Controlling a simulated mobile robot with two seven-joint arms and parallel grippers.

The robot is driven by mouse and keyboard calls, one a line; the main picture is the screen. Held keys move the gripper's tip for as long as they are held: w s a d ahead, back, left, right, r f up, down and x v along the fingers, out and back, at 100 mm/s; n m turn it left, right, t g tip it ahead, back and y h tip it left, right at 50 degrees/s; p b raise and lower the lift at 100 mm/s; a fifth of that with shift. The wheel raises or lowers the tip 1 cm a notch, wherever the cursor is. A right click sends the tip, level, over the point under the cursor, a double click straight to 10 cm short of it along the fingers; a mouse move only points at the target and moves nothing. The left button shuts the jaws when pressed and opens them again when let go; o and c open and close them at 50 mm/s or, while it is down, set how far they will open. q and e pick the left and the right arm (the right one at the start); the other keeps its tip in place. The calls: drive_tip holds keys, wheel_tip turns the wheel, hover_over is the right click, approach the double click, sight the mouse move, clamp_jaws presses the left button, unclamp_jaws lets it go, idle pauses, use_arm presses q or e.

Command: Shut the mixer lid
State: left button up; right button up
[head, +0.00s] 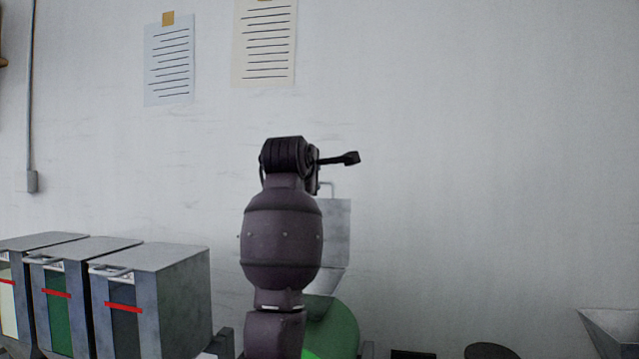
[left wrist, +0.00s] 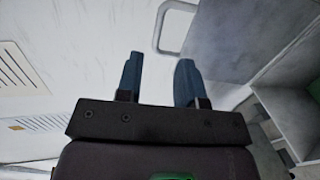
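The mixer (head: 341,328) has a green rounded body, low in the middle of the head view and partly hidden behind my left arm. Its grey lid (head: 337,230) stands raised, with a thin bar handle (head: 328,185) at its top edge. In the left wrist view the handle (left wrist: 163,22) is a pale bent bar just beyond the fingertips, beside the grey lid panel (left wrist: 222,42). My left gripper (head: 350,158) is above the lid, pointing right. In the left wrist view its two blue fingers (left wrist: 158,72) are apart with nothing between them. My right gripper is not in view.
Several grey bins (head: 165,290) with red stripes stand at the left. A grey hopper-like container (head: 612,325) is at the lower right. A dark round object (head: 490,351) shows at the bottom edge. Two paper sheets (head: 265,45) hang on the wall. Space right of the lid looks free.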

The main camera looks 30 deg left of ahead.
sight(320, 183)
use_arm(q)
drive_tip(key=p+x, duration=0.2)
drive_tip(key=x, duration=0.6)
drive_tip(key=shift+w, duration=0.35)
drive_tip(key=shift+c, duration=0.2)
clamp_jaws()
